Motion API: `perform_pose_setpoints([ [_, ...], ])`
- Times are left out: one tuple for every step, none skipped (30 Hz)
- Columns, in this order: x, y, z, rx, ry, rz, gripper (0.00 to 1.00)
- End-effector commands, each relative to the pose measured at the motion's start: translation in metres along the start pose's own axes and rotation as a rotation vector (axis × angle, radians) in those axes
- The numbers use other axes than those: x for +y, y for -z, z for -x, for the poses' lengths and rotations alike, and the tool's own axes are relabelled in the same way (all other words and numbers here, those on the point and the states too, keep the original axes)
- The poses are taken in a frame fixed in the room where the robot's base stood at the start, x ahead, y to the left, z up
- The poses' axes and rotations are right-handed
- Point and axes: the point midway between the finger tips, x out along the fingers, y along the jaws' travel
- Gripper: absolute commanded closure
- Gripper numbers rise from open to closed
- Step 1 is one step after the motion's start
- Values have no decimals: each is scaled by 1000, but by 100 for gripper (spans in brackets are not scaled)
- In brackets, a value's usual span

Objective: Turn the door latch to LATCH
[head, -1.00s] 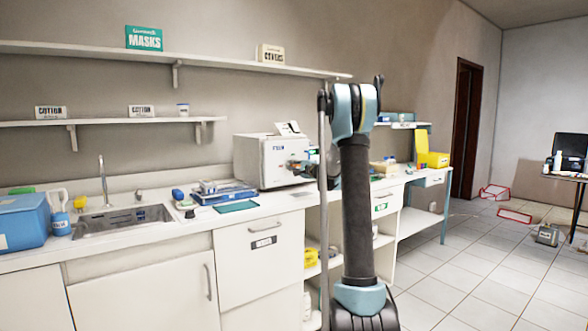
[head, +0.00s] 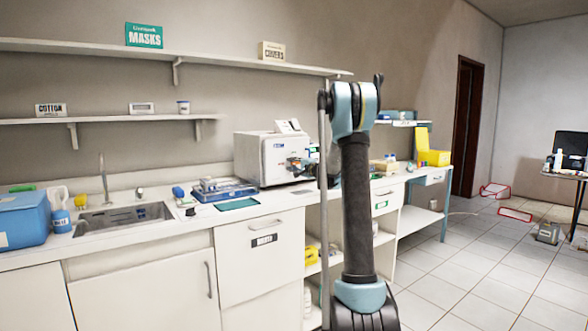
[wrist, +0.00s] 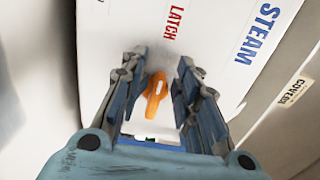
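The orange door latch (wrist: 155,95) is on the white front of the steam unit, seen in the wrist view. A red LATCH label (wrist: 177,22) and a blue STEAM label (wrist: 258,32) are on the same face. My gripper (wrist: 160,58) is open, with one finger on each side of the latch in this view. I see a gap on both sides, and cannot tell how deep the fingers reach. In the head view the white unit (head: 262,158) stands on the counter, with my gripper (head: 299,164) at its front; the latch is hidden there.
A blue tray (head: 225,190) and a green mat (head: 237,204) lie on the counter left of the unit. A sink (head: 122,217) and blue box (head: 22,220) are farther left. A wall shelf (head: 230,63) runs above. Open tiled floor (head: 470,270) lies to the right.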

Motion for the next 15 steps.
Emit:
perform_pose_setpoints([
  [0,1,-1,1,0,-1,69],
  [0,1,-1,1,0,-1,69],
  [0,1,0,1,0,-1,69],
  [0,0,0,1,0,-1,69],
  [0,0,0,1,0,-1,69],
  [0,0,1,1,0,-1,69],
  [0,0,1,1,0,-1,69],
  [0,0,1,1,0,-1,69],
  [0,0,1,1,0,-1,69],
  [0,0,2,1,0,-1,69],
  [0,0,2,1,0,-1,69],
  [0,0,3,1,0,-1,69],
  [0,0,4,2,0,-1,69],
  [0,1,5,2,0,-1,69],
  [0,1,8,3,0,-1,69],
])
